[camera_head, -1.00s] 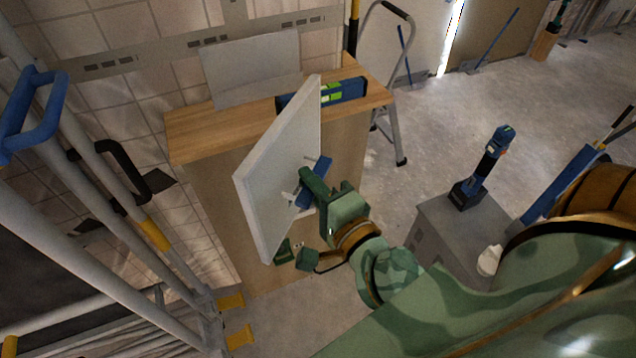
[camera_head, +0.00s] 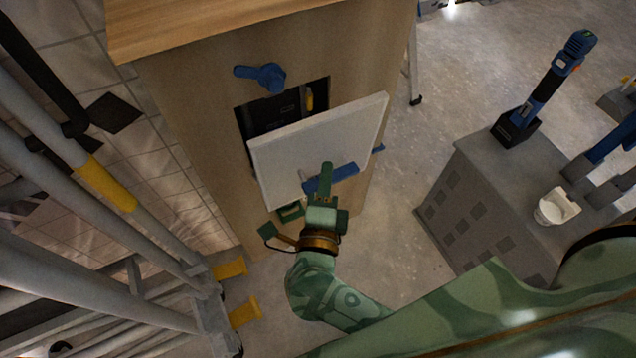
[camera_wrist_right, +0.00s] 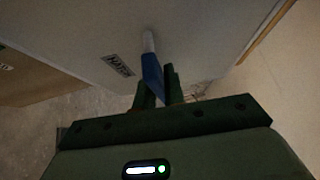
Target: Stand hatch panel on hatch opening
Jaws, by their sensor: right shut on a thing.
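The hatch panel (camera_head: 300,150) is a flat white-grey board in front of the wooden cabinet, tilted in the head view. The dark hatch opening (camera_head: 268,118) in the cabinet front shows above the panel's upper edge; the panel hides its lower part. My right gripper (camera_head: 322,187) is shut on the panel's blue handle (camera_head: 345,172). In the right wrist view, the handle (camera_wrist_right: 152,75) sits between the green fingers and the panel (camera_wrist_right: 200,35) fills the top. Whether the panel touches the opening's lower edge cannot be told. My left gripper is not in view.
A blue turn latch (camera_head: 262,77) sits on the cabinet front (camera_head: 190,110) above the opening. Grey scaffold tubes (camera_head: 60,180) with yellow parts stand at the left. A grey box (camera_head: 480,190) with a blue-black tool (camera_head: 545,90) stands at the right, with bare floor between.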

